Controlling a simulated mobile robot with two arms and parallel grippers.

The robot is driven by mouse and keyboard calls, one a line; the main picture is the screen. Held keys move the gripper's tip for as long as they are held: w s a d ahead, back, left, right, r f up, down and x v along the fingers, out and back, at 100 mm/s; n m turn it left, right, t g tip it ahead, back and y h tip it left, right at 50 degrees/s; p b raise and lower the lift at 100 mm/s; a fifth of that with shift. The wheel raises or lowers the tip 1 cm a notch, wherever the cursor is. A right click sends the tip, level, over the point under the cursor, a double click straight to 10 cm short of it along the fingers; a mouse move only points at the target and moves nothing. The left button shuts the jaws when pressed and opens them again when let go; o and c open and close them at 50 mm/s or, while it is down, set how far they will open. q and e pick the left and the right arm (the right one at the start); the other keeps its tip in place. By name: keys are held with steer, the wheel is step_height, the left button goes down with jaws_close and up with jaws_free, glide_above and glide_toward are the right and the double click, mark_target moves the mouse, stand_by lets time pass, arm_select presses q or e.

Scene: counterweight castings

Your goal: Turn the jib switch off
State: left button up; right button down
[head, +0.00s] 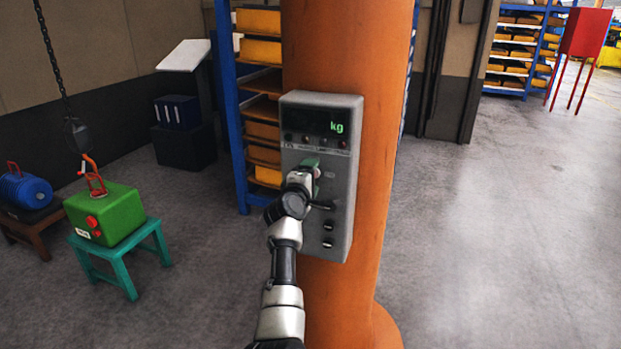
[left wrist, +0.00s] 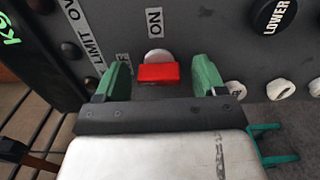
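The jib switch is a red lever (left wrist: 158,74) on a pale round base in the left wrist view. An ON label (left wrist: 154,21) is above it there, and a partly hidden label ending in F is to its left. I cannot tell which position the lever is in. My left gripper (left wrist: 161,70) is open, with one green finger on each side of the lever and a gap visible on both sides. In the head view my left gripper (head: 309,170) is at the grey control box (head: 343,190) and hides the switch. My right gripper is not in view.
The box is mounted on an orange column (head: 378,150). A black LOWER button (left wrist: 273,25) and white knobs (left wrist: 280,90) are to the right in the left wrist view. A green casting (head: 110,215) sits on a teal stool (head: 150,240) under a hook.

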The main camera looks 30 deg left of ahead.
arm_select(q)
steer(key=shift+s, duration=0.1)
steer(key=b+v, duration=0.2)
steer(key=v, duration=0.8)
steer(key=shift+s, duration=0.35)
